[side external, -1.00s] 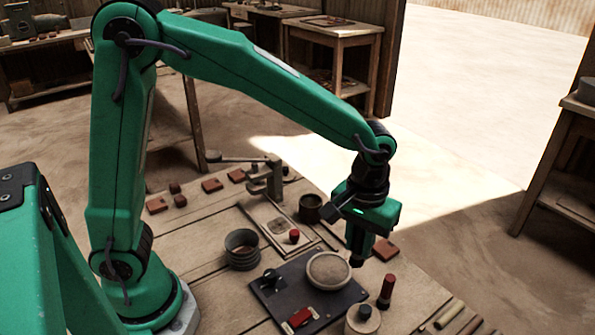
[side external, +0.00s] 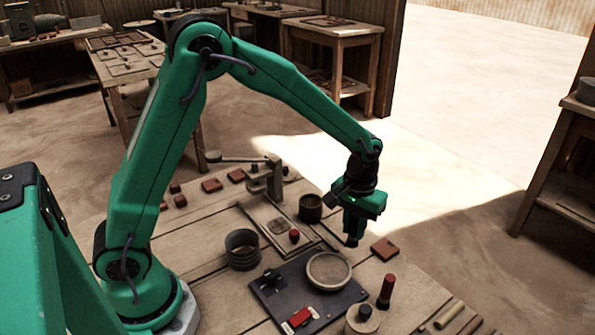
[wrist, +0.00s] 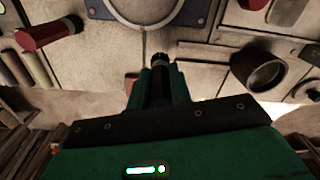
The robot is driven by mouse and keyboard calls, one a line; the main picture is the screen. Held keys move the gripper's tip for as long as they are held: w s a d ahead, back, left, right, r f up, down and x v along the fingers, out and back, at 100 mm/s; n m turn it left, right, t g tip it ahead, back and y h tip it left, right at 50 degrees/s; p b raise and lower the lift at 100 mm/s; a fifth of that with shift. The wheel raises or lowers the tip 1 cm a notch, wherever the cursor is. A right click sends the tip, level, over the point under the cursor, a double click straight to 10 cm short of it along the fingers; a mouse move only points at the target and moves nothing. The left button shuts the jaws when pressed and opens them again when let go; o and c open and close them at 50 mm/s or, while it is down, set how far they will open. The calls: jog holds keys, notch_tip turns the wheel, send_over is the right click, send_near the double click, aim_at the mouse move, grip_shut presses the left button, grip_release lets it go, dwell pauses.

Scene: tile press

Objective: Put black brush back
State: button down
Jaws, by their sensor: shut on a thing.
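My gripper (side external: 352,240) is above the table, to the right of the round dish. It is shut on a dark upright piece, the black brush (wrist: 160,84), which shows between the green fingers in the wrist view. Its lower end shows dark under the fingers in the side view, clear of the table. The fingers hide most of it, so I cannot see its bristles. A red-handled brush (side external: 386,290) stands upright in front of my gripper; its red handle also shows at upper left in the wrist view (wrist: 48,33).
The pale round dish (side external: 328,271) is on a dark plate (side external: 270,292) with a red block (side external: 300,318). A dark cup (side external: 311,207) and a ribbed pot (side external: 242,249) stand behind. A brown tile (side external: 384,249) lies right of my gripper. A lidded jar (side external: 362,321) is in front.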

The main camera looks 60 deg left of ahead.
aim_at(353, 238)
jog(key=shift+f, duration=2)
jog(key=shift+f, duration=0.15)
jog(key=c, duration=1.3)
grip_release()
notch_tip(353, 238, up, 12)
jog(key=shift+r, duration=0.15)
jog(key=shift+r, duration=0.1)
